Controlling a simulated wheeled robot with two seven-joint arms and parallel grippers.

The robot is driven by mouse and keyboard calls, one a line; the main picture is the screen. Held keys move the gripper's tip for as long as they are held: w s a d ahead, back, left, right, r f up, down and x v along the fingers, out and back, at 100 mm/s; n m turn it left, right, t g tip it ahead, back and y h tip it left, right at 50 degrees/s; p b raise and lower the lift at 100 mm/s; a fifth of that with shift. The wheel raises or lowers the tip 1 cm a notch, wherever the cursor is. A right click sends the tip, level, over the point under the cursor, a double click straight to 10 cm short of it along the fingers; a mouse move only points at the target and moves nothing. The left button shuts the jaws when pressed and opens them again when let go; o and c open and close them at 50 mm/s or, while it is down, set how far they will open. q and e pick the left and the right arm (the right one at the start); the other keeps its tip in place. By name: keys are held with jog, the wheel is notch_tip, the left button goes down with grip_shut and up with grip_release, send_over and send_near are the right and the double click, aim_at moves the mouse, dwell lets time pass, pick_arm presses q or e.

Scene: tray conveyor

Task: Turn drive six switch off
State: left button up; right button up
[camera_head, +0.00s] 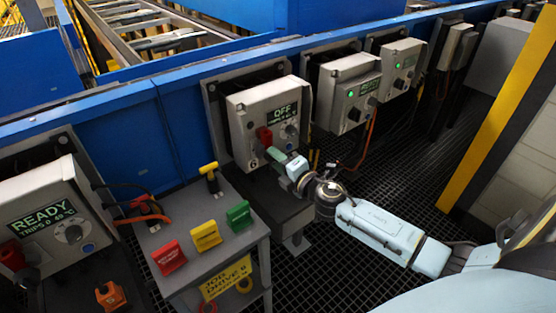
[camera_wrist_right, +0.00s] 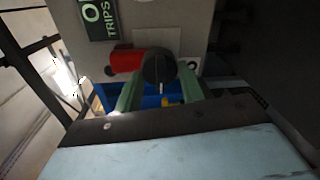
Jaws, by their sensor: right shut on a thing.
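The drive six box (camera_head: 240,108) is a pale grey cabinet with a dark display (camera_head: 284,114) reading OFF in green. Below and left of the display is its red switch (camera_head: 264,136), with a 6 marked under it. My right gripper (camera_head: 273,156) reaches this switch from the right with green fingers. In the right wrist view, the fingers (camera_wrist_right: 160,92) sit on either side of the black part of the switch (camera_wrist_right: 158,67), with its red part (camera_wrist_right: 124,61) beside it. The gripper is shut on the switch. My left gripper is not in view.
A READY box (camera_head: 35,215) stands at left. A grey stand (camera_head: 225,185) below holds red, yellow and green tags. More boxes (camera_head: 347,88) with green lamps run right along the blue conveyor frame (camera_head: 130,100). A yellow post (camera_head: 500,100) stands at right. Dark grating covers the floor.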

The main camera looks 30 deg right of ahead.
dwell(0.4)
jog(key=o, duration=1)
jog(key=shift+c, duration=0.2)
jog(key=shift+s, duration=0.1)
jog(key=s+d+r, duration=0.1)
jog(key=s, duration=1.2)
